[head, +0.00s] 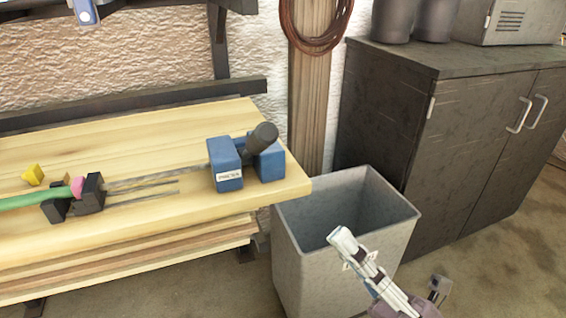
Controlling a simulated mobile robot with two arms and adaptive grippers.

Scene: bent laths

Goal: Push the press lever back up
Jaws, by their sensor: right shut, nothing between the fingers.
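The blue press (227,166), labelled PRESS, stands near the right end of the wooden bench. Its lever (261,138) is a thick dark grip that tilts up and to the right between the two blue blocks. My right gripper (342,238) comes in from the lower right. It is shut and empty, above the grey bin, right of and below the press and apart from the lever. My left gripper is not in view.
The open grey bin (290,238) stands just off the bench's right end. A dark cabinet (385,125) is behind it. On the bench (140,135), thin laths (150,190) run from a black holder (90,195) towards the press. A yellow block (33,174) lies left.

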